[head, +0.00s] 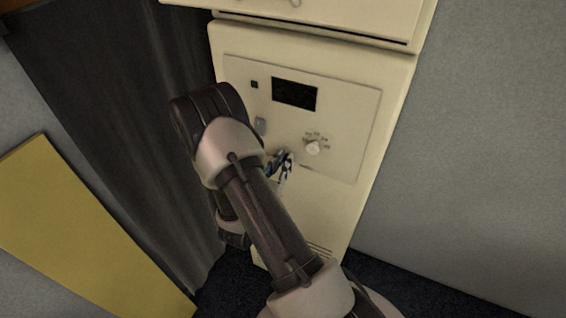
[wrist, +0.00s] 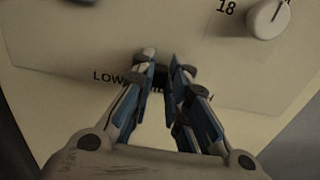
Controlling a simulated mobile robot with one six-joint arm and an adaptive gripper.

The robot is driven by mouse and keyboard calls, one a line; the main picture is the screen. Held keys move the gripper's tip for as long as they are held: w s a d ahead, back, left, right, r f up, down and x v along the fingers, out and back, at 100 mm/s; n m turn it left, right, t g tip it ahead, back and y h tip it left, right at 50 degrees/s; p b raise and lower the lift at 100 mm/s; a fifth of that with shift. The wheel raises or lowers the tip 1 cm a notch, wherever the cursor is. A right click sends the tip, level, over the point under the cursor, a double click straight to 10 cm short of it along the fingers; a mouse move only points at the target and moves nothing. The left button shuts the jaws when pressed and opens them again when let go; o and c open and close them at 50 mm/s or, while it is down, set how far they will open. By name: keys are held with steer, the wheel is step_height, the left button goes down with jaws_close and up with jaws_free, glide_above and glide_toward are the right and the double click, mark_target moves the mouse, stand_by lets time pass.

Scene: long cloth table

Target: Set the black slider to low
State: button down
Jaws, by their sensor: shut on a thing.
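The black slider (wrist: 161,73) shows as a small dark piece between my fingertips in the wrist view. Most of it and its track are hidden by the fingers. The printed word LOW (wrist: 107,77) is just left of my left finger. Other lettering to the right is mostly covered. My gripper (wrist: 163,76) is shut on the slider at the cream panel. In the head view my gripper (head: 281,166) is at the panel's lower left part, and the slider is hidden there. I cannot tell exactly where along its track the slider stands.
The panel (head: 350,112) also has a white dial knob (head: 313,147), a dark display (head: 294,93), a small black square (head: 254,85) and a grey switch (head: 261,125). A dark curtain (head: 130,110) hangs to the left. A yellow board (head: 75,225) is at lower left.

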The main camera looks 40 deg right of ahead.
stand_by(0.3)
steer(key=w, duration=0.2)
steer(key=w+a+b, duration=0.1)
steer(key=w+a, duration=0.1)
steer(key=w, duration=0.1)
steer(key=shift+w+a+f, duration=0.1)
steer(key=shift+w+a, duration=0.1)
steer(key=shift+w, duration=0.25)
steer(key=c, duration=1.6)
jaws_free()
steer(key=shift+w+a, duration=0.1)
steer(key=shift+o, duration=0.2)
steer(key=shift+a, duration=0.1)
glide_toward(270, 148)
steer(key=v, duration=0.6)
